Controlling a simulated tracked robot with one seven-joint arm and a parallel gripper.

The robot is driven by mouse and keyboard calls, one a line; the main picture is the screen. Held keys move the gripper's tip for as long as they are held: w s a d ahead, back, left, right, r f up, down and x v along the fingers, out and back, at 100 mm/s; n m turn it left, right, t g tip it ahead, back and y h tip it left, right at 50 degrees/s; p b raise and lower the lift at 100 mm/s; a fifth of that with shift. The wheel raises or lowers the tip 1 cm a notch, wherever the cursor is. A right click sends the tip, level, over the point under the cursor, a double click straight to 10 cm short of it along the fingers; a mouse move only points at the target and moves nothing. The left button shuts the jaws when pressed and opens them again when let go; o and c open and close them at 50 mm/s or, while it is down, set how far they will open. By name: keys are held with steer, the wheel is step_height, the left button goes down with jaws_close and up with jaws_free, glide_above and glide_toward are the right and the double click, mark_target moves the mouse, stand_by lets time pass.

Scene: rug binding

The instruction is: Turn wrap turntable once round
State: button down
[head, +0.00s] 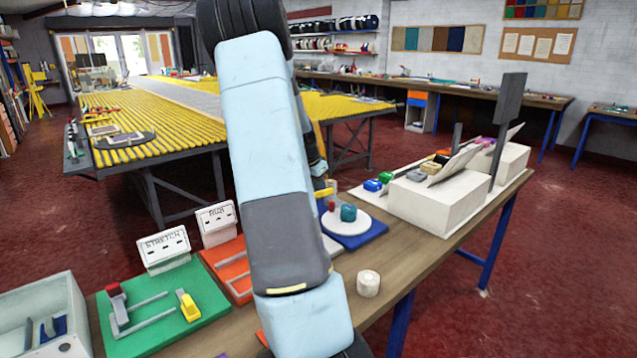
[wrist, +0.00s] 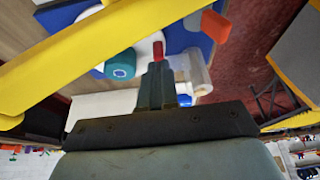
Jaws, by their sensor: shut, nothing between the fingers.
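The wrap turntable (head: 373,225) is a white disc on a blue base on the wooden bench, right of my arm in the head view. A teal roll (head: 348,212) and a small red peg (head: 331,206) stand on it. The wrist view shows the teal roll (wrist: 120,66), the red peg (wrist: 158,50) and blue base (wrist: 208,48). My gripper (wrist: 155,68) is shut and empty, its tips close to the red peg in the picture; I cannot tell if they touch. My arm hides the gripper in the head view. Part of the disc is hidden.
A yellow bar (wrist: 90,55) crosses the wrist view close to the camera. A translucent roll (wrist: 196,75) and orange knob (wrist: 215,27) are nearby. A white roll (head: 368,283), white boxes (head: 440,203) and a green tray (head: 155,325) stand on the bench.

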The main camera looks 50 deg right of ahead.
glide_above(325, 214)
steer(key=shift+a+f, duration=0.15)
steer(key=shift+f, duration=1.1)
steer(key=shift+a+f, duration=0.1)
steer(key=shift+f, duration=1.15)
steer(key=shift+d, duration=0.15)
steer(key=shift+w+d+m+g, duration=0.2)
steer(key=shift+d+m+g, duration=0.15)
steer(key=shift+m, duration=0.55)
